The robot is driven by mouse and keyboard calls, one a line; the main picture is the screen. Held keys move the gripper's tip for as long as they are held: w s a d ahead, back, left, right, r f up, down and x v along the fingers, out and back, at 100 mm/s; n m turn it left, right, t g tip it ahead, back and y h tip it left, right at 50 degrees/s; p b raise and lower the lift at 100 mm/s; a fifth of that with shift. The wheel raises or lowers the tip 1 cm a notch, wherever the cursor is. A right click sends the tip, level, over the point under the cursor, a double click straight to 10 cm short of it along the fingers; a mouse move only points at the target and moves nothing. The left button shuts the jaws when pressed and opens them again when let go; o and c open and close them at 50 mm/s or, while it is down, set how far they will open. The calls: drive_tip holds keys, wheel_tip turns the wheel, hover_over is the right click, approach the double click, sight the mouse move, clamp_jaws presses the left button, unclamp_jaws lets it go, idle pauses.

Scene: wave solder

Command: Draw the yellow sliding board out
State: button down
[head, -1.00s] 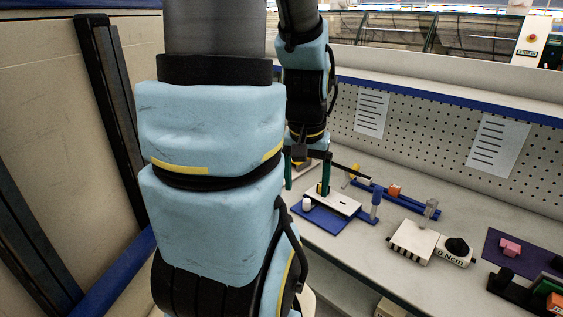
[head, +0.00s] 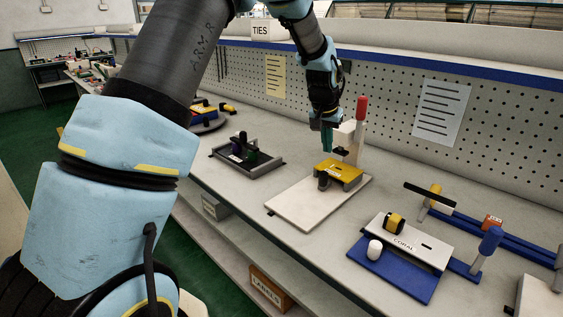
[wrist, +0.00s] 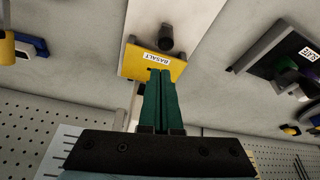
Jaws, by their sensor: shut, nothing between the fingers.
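The yellow sliding board (head: 345,170), labelled BASALT, lies on a white base plate (head: 290,212) in the head view. A black knob (head: 323,181) stands at its front edge. The board also shows in the wrist view (wrist: 136,62), with its knob (wrist: 167,40) beyond the fingertips. My gripper (head: 328,148) hangs above the back left of the board, green fingers pointing down. In the wrist view its fingers (wrist: 161,74) are shut together and empty. They overlap the board's near edge there; I cannot tell whether they touch it.
A white post with a red upright handle (head: 361,108) stands close behind the board. A dark fixture (head: 268,167) labelled SLATE is to the left. A blue fixture (head: 395,272) with a white CORAL board (head: 425,250) is to the right. The pegboard wall rises behind.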

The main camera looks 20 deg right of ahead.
sight(327, 166)
drive_tip(key=shift+w+d+f, duration=0.1)
drive_tip(key=shift+w+f, duration=0.4)
drive_tip(key=shift+w, duration=0.1)
drive_tip(key=p+x, duration=0.3)
drive_tip(key=x, duration=0.6)
drive_tip(key=shift+f, duration=0.1)
